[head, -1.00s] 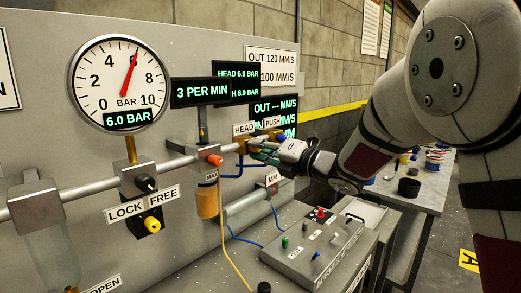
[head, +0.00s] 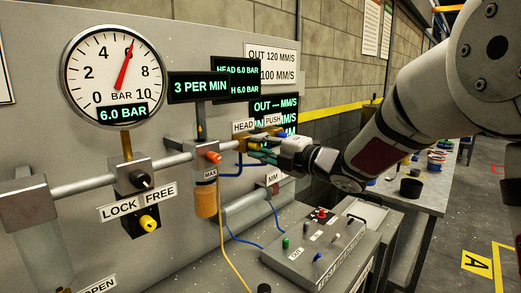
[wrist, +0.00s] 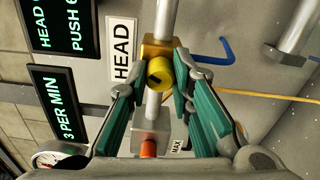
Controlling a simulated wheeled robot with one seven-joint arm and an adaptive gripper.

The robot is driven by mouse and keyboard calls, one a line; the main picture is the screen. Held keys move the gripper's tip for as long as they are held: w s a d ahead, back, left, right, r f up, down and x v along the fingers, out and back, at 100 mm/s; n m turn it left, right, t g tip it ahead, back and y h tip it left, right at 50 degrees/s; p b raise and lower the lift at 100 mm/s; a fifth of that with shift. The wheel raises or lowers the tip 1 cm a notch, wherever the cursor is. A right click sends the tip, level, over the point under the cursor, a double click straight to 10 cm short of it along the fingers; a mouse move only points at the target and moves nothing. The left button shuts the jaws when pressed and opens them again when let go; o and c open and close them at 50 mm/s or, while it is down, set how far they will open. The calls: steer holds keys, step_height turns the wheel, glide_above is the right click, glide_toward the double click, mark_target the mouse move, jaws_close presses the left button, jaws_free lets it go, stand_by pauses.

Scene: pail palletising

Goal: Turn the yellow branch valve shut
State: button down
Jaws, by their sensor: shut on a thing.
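The yellow valve knob (wrist: 160,71) sits on a brass block on the pipe, beside the HEAD label, in the wrist view. It has a dark mark on its face. My gripper (wrist: 163,78) has its two green-padded fingers on either side of the knob, shut on it. In the head view my gripper (head: 259,151) reaches the pipe under the HEAD and PUSH labels. The knob is hidden there behind the fingers, and a bit of the brass block (head: 239,144) shows.
An orange knob (head: 213,157) is on the pipe just left of my gripper. Another yellow knob (head: 148,223) is below the LOCK FREE label. The gauge (head: 115,75) points near 6 bar. A grey control box (head: 313,252) with buttons stands below my arm.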

steer(key=m, duration=0.5)
steer(key=shift+d+f+m, duration=0.1)
steer(key=shift+m, duration=0.2)
steer(key=m+p, duration=0.1)
steer(key=m, duration=0.3)
steer(key=shift+m, duration=0.4)
steer(key=shift+f, duration=0.1)
steer(key=c, duration=1.4)
jaws_free()
steer(key=v, duration=1.2)
